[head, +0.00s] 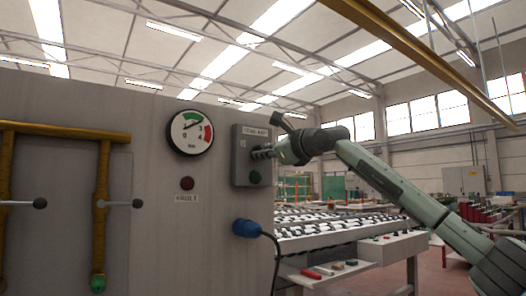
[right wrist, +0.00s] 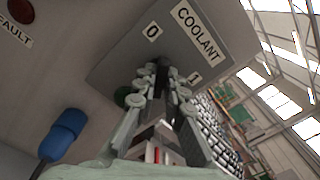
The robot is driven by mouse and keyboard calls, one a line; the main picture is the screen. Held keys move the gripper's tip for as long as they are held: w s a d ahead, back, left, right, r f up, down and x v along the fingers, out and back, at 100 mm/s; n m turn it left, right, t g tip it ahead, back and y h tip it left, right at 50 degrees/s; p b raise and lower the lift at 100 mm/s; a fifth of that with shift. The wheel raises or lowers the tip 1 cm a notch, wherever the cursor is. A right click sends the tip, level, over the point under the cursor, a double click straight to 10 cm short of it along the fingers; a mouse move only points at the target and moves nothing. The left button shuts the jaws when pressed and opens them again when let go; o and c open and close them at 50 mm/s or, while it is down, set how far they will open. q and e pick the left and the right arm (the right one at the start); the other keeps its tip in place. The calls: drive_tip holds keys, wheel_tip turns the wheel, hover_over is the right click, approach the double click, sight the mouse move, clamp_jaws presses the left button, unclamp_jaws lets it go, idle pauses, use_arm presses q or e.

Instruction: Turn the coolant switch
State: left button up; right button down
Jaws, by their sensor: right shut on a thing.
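The grey coolant switch box (head: 241,150) is on the right part of the machine's front panel. In the right wrist view the box (right wrist: 112,72) shows tilted, with the label COOLANT and the marks 0 and 1. My right gripper (head: 262,153) reaches the box from the right. In the right wrist view its fingers (right wrist: 162,72) are closed together at the box face, between the two marks, on the coolant switch's dark knob. The fingers hide most of the knob, so its angle cannot be told. My left gripper is not in view.
A green button (head: 255,177) sits low on the box. A pressure gauge (head: 190,132), a red fault lamp (head: 187,183) and a blue plug (head: 246,228) with a cable are near it. Yellow pipes (head: 62,128) run at left. A roller conveyor (head: 330,232) stands behind on the right.

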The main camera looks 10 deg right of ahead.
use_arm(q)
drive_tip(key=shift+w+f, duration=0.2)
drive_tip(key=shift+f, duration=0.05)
use_arm(e)
drive_tip(key=shift+n, duration=0.4)
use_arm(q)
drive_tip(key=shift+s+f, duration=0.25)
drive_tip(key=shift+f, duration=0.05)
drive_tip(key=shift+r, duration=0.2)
use_arm(e)
drive_tip(key=c, duration=1.6)
unclamp_jaws()
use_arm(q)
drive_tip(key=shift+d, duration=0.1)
use_arm(e)
drive_tip(key=v, duration=1.2)
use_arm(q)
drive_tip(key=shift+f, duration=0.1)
use_arm(e)
drive_tip(key=shift+f, duration=0.1)
